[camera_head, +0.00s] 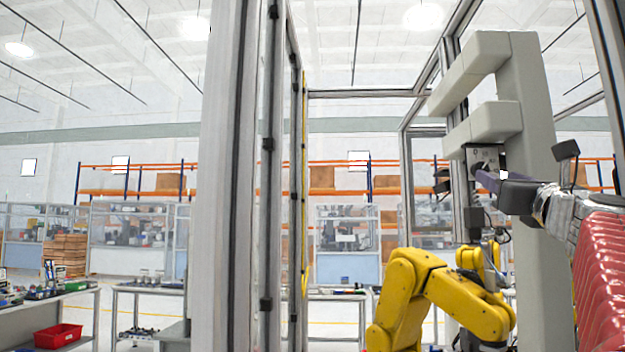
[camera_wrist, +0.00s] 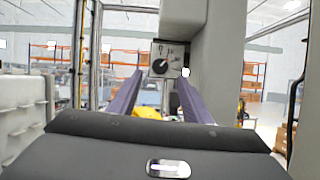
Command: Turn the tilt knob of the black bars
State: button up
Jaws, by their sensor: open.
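A dark round knob (camera_wrist: 159,66) sits on a small pale plate (camera_wrist: 176,55) with dial markings, mounted on a grey post. A light line on the knob points to the upper right. In the head view the knob (camera_head: 481,168) is partly covered by my gripper. My gripper (camera_wrist: 161,78) has two purple fingers spread apart, one on each side of the knob in the wrist view. It is open with nothing between the fingers. In the head view my gripper (camera_head: 488,179) points left at the plate; I cannot tell whether it touches. I cannot clearly make out the black bars.
A thick grey post (camera_head: 540,130) with two beams reaching left stands behind the knob. A yellow robot arm (camera_head: 420,290) is below. A metal frame upright (camera_head: 230,170) stands at the left. A red bin (camera_head: 58,336) is on a bench at the far left.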

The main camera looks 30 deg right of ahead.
jog(key=x, duration=0.7)
jog(key=shift+w, duration=0.2)
jog(key=shift+d+r, duration=0.15)
jog(key=shift+c, duration=0.3)
jog(key=c, duration=1)
jog(key=shift+n+t+y, duration=0.3)
jog(key=shift+n+y, duration=0.2)
jog(key=shift+n, duration=0.6)
jog(key=o, duration=1.1)
jog(key=shift+c, duration=0.2)
jog(key=shift+s, duration=0.15)
